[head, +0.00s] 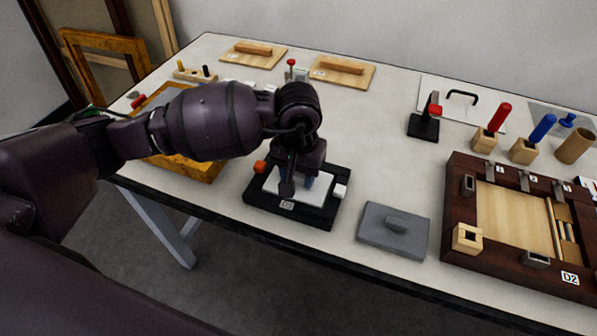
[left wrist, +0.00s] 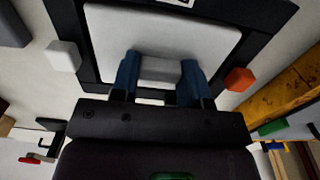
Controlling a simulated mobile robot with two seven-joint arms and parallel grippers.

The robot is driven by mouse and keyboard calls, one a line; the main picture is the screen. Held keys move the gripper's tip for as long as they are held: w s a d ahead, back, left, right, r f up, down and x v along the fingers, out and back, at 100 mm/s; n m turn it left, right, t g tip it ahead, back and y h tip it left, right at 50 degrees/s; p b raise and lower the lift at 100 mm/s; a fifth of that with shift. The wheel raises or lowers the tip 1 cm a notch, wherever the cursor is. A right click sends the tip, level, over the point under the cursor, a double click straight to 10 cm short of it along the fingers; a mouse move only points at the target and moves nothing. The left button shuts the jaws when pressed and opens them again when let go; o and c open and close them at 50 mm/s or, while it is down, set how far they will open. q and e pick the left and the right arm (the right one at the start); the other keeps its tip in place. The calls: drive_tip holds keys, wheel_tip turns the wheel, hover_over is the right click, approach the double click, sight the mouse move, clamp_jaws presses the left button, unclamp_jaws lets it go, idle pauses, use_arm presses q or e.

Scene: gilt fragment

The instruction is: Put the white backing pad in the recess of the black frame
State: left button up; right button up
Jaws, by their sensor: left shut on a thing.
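The black frame (head: 318,216) lies near the front edge of the table, with a small label on its front side. The white backing pad (head: 322,191) lies within the frame's outline in the head view. In the left wrist view the pad (left wrist: 108,38) has the dark frame (left wrist: 264,22) around it. My left gripper (head: 300,183) points down over the pad. Its blue fingers (left wrist: 161,78) are shut on the pad's pale raised grip (left wrist: 161,68). I cannot tell whether the pad rests fully in the recess. My right gripper is not in view.
An orange block (head: 261,167) and a white block (head: 340,191) sit at the frame's sides. A grey plate with a handle (head: 393,231) lies to the right, then a dark wooden tray (head: 455,205). A gilt frame (head: 196,171) lies left, partly under my arm.

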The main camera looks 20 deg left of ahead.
sight(298, 175)
use_arm(q)
drive_tip(key=shift+f, duration=0.15)
drive_tip(key=o, duration=0.9)
wheel_tip(298, 175, up, 12)
drive_tip(key=shift+r, duration=0.2)
idle(0.6)
